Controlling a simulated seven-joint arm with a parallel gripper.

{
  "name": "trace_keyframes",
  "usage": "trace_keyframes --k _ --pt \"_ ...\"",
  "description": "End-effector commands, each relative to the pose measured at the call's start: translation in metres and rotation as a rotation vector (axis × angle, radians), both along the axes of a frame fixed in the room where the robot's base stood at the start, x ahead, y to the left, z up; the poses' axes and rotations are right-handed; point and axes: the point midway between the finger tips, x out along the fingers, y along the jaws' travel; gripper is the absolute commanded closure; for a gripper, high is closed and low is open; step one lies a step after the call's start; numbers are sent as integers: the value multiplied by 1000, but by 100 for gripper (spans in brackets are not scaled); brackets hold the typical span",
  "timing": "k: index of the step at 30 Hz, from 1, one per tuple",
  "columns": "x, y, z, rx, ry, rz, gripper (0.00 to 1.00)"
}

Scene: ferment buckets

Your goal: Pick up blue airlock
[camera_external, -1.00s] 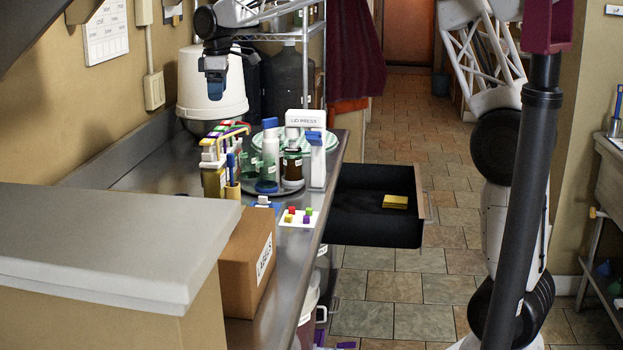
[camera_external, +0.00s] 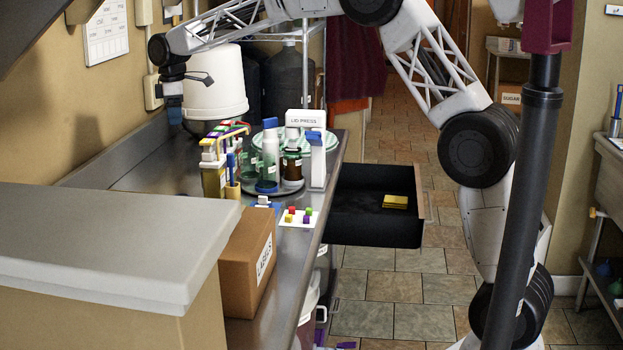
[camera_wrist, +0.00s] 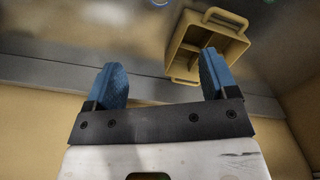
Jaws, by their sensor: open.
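My gripper (camera_external: 174,118) is at the back left of the steel counter, beside the white bucket and near the wall. In the wrist view my gripper (camera_wrist: 164,75) is open, with nothing between its blue fingers. No blue airlock can be told for sure. A small rack (camera_external: 222,140) on the counter bears several coloured pieces, too small to tell apart, to the right of and nearer the camera than my gripper. A blue curved bit (camera_wrist: 160,2) is cut off at the wrist view's top edge; I cannot tell what it is.
A yellow handled bin (camera_wrist: 182,48) lies beyond my right finger. The white bucket (camera_external: 216,85) stands close to my gripper. Bottles (camera_external: 270,160) stand on a round tray right of the rack. A cardboard box (camera_external: 245,262) is in front; an open drawer (camera_external: 375,232) juts out right.

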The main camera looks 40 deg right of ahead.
Motion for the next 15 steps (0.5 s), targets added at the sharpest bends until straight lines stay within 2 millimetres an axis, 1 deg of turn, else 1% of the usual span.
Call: trace_keyframes --k 1,5,8,11,12,14,15 --pt "-1 -1 -12 -1 5 -1 21" --pt "-1 -1 -42 -1 5 -1 21" --pt "-1 -1 -69 -2 4 -1 21" --pt "-1 -1 -100 -1 5 -1 21" --pt "-1 -1 -113 -2 6 -1 21" --pt "-1 -1 -131 -2 6 -1 21" --pt "-1 -1 -144 -2 5 -1 21"
